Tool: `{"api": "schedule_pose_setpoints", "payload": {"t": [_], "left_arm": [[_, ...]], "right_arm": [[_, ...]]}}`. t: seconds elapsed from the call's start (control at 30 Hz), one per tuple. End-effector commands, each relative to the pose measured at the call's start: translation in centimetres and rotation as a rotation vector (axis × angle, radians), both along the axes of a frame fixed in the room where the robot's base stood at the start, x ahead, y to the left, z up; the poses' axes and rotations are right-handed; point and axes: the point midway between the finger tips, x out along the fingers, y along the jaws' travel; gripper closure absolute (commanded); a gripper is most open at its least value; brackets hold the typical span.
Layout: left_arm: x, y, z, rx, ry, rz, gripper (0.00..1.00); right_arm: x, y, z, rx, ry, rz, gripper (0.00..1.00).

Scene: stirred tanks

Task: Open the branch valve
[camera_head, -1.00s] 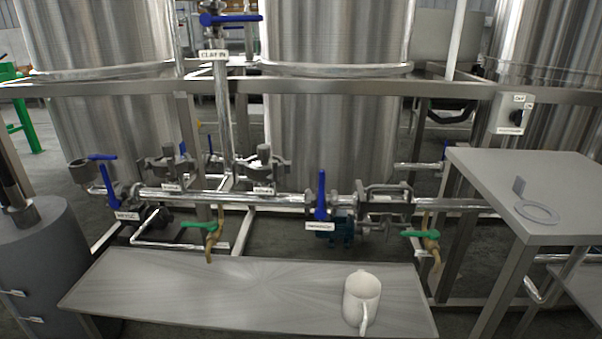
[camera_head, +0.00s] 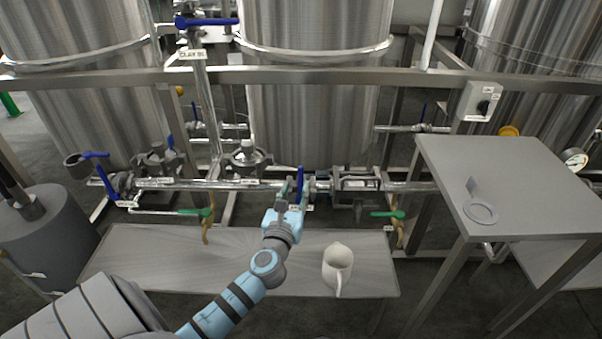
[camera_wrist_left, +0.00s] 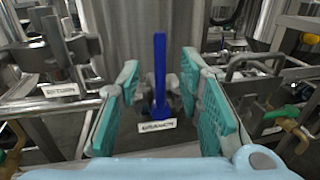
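The branch valve has an upright blue lever (camera_head: 300,179) on the horizontal pipe. In the left wrist view the blue lever (camera_wrist_left: 160,75) stands upright above a white label (camera_wrist_left: 157,125) that appears to read "BRANCH". My left gripper (camera_head: 291,192) reaches over the bench to this valve. In the left wrist view its two teal-padded fingers are apart, one on each side of the lever, with gaps on both sides. The gripper (camera_wrist_left: 160,80) is open and holds nothing. It partly hides the valve body in the head view. My right gripper is not in view.
A steel bench (camera_head: 200,264) bearing a white jug (camera_head: 337,268) lies below my left arm. Green-handled taps (camera_head: 193,212) hang from the pipe. Another blue-levered valve (camera_head: 105,180) is at left. A grey table (camera_head: 530,180) with a ring (camera_head: 480,212) stands at right.

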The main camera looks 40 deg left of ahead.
Motion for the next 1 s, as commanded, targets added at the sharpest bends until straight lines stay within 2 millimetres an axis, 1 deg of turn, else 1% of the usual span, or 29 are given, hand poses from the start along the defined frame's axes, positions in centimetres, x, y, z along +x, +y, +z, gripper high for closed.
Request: {"api": "schedule_pose_setpoints", "payload": {"t": [0.03,0.1,0.2,0.3,0.43,0.63,0.67,0.83,0.87,1.0], "left_arm": [[1.4,0.7,-0.2,0.0,-0.003,0.001,0.67],[3.0,1.5,-0.3,0.0,-0.002,0.001,0.67],[4.9,2.3,-0.3,-0.003,-0.001,0.0,0.67],[6.0,2.9,-0.2,-0.003,0.0,0.001,0.67],[6.7,3.2,-0.1,-0.004,0.0,-0.001,0.67],[6.7,3.2,-0.1,-0.004,0.0,-0.001,0.67],[6.7,3.2,-0.1,-0.004,0.0,-0.001,0.7],[6.7,3.2,-0.1,-0.004,0.0,-0.001,0.97],[6.7,3.2,-0.1,-0.004,0.0,-0.001,1.0],[6.7,3.2,-0.1,-0.006,0.001,-0.001,1.0]], "right_arm": [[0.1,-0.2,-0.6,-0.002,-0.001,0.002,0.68],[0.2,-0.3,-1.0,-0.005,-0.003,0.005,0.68],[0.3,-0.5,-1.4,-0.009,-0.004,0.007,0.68],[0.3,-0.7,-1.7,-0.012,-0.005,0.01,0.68],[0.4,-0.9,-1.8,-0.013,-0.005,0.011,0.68],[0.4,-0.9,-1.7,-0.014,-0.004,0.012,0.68],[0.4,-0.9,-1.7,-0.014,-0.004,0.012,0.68],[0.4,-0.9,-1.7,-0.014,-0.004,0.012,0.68],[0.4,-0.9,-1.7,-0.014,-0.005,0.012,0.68],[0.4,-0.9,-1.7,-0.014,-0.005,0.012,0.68]]}}
